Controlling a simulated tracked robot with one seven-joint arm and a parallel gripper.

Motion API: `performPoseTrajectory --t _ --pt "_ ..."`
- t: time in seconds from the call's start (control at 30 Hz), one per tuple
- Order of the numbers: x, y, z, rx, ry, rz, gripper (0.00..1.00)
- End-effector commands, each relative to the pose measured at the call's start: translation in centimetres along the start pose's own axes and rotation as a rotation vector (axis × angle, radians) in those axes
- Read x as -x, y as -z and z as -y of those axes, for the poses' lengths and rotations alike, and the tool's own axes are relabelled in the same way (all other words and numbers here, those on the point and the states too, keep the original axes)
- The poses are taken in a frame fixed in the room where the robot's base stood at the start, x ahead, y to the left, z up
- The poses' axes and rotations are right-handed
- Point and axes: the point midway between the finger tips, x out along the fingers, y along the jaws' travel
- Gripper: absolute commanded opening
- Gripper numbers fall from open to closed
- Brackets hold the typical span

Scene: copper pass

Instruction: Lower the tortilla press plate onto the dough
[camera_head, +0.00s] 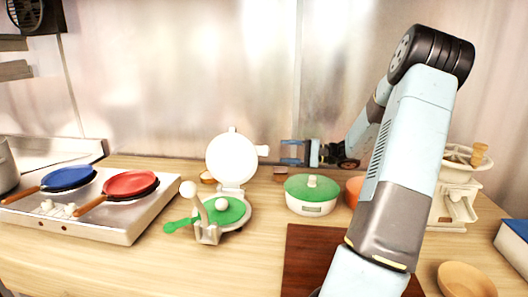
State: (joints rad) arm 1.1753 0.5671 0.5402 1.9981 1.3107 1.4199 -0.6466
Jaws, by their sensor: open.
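The tortilla press stands on the wooden counter near the middle of the head view. Its round white upper plate (231,159) is raised, tilted back near upright. The lower plate (243,222) carries a green sheet, and a small pale dough ball (221,204) rests on it.
A green-lidded pot (312,190) stands right of the press, below my gripper. An orange bowl (354,188) sits partly behind my arm. A dark red board (312,258) lies in front. A stove (100,205) with blue and red pans is at left.

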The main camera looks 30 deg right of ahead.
Motion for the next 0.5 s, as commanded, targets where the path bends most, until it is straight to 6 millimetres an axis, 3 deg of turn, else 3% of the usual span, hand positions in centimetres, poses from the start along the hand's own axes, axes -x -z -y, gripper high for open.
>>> performPoseTrajectory --t 0.3,0.5 --pt "-5.5 0.0 0.0 0.000 -0.001 0.002 0.58" --pt "-7.7 0.0 0.0 0.001 -0.001 0.000 0.58"
